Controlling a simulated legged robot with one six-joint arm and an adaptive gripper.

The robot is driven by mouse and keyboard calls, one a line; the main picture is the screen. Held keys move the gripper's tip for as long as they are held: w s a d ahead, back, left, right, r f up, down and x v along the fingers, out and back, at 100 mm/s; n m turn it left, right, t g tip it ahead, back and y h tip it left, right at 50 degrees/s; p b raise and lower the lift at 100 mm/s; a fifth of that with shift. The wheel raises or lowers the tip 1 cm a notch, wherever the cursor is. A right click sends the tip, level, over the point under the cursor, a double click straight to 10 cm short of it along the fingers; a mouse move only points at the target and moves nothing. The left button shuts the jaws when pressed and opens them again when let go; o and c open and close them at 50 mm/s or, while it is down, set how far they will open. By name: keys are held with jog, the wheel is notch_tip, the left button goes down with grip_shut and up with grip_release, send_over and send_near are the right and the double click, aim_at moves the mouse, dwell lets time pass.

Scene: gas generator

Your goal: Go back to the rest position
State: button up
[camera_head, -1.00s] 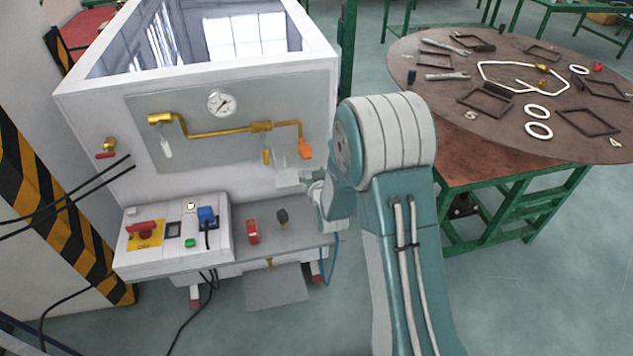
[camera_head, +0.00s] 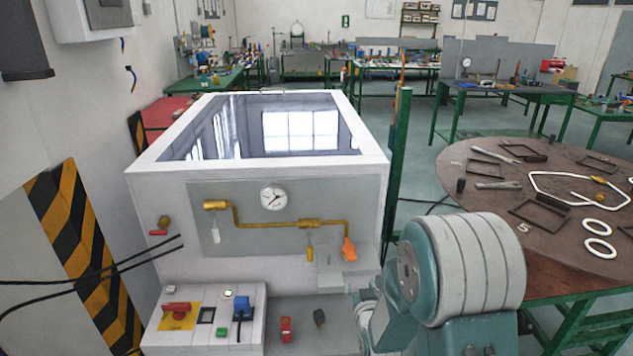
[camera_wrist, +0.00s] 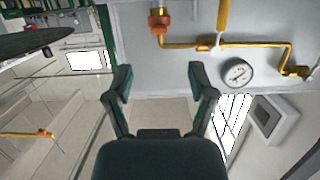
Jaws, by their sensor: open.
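My gripper (camera_wrist: 166,88) shows in the wrist view with its two dark fingers spread apart and nothing between them. Its camera view is turned over, with the generator's grey panel (camera_wrist: 140,25), brass pipe (camera_wrist: 190,45) and gauge (camera_wrist: 237,72) above and to the right of the fingers. In the head view my arm stands in front of the right side of the white gas generator (camera_head: 150,200), and the gripper itself is mostly hidden behind the arm. The orange valve handle (camera_head: 349,249) hangs at the right end of the brass pipe (camera_head: 270,223), just above the wrist.
A round brown table (camera_head: 475,215) with frames, rings and wrenches stands at the right. A control box (camera_head: 250,335) with a red switch (camera_head: 177,309) sits at the generator's lower front. A striped barrier (camera_head: 75,235) is at the left. Green benches stand behind.

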jog(key=s+r+g, duration=0.2)
jog(key=s+r, duration=0.1)
jog(key=r, duration=0.4)
jog(key=s+r+g, duration=0.2)
jog(key=s+r, duration=0.1)
jog(key=s, duration=0.6)
jog(key=s+r+g, duration=0.3)
jog(key=s+r, duration=0.1)
jog(key=s, duration=0.5)
jog(key=s+r+g, duration=0.2)
jog(key=s+r, duration=0.2)
jog(key=s, duration=0.5)
jog(key=shift+s, duration=0.35)
